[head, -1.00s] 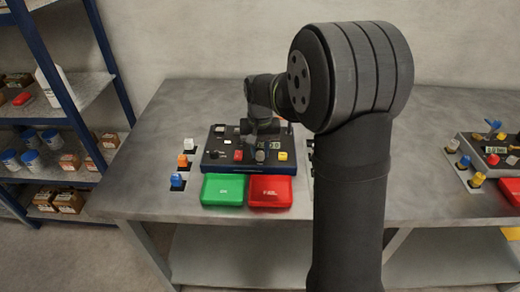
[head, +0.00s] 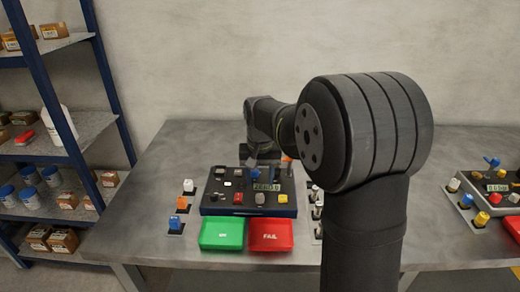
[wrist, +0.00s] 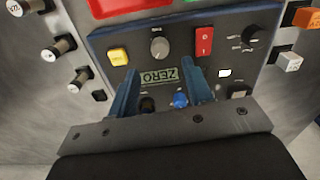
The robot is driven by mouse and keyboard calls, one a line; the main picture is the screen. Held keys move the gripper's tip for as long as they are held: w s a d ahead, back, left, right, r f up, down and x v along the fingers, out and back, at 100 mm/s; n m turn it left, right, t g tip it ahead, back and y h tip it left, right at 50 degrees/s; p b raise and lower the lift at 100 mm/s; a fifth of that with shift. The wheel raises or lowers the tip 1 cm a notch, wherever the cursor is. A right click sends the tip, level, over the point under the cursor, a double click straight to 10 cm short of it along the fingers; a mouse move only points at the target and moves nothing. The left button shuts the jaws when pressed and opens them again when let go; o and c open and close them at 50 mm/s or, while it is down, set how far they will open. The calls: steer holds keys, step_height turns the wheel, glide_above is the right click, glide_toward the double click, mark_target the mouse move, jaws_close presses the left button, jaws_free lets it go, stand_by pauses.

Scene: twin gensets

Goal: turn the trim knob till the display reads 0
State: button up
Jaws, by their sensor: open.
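The control panel (head: 215,207) stands on the bench, and the wrist view shows it turned around. Its small display (wrist: 159,77) carries dark characters that I cannot read surely. A round grey knob (wrist: 158,48) with a pale pointer line sits beside the display; it also shows in the head view (head: 260,198). A blue knob (wrist: 180,100) lies on the display's other side. No label shows which knob is the trim knob. My gripper (wrist: 158,67) is open over the display, its blue fingers either side of it and short of the grey knob. It holds nothing.
A red rocker switch (wrist: 203,41) and a yellow button (wrist: 118,57) flank the grey knob. A green tray (head: 221,233) and a red tray (head: 270,235) stand before the panel. Coloured plugs line both sides. A second panel (head: 500,187) is at the right.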

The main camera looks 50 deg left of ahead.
mark_target(260, 196)
step_height(260, 196, up, 12)
steer(key=shift+f, duration=0.25)
steer(key=shift+f, duration=0.2)
stand_by(0.4)
step_height(260, 196, down, 17)
steer(key=shift+f, duration=0.1)
stand_by(0.5)
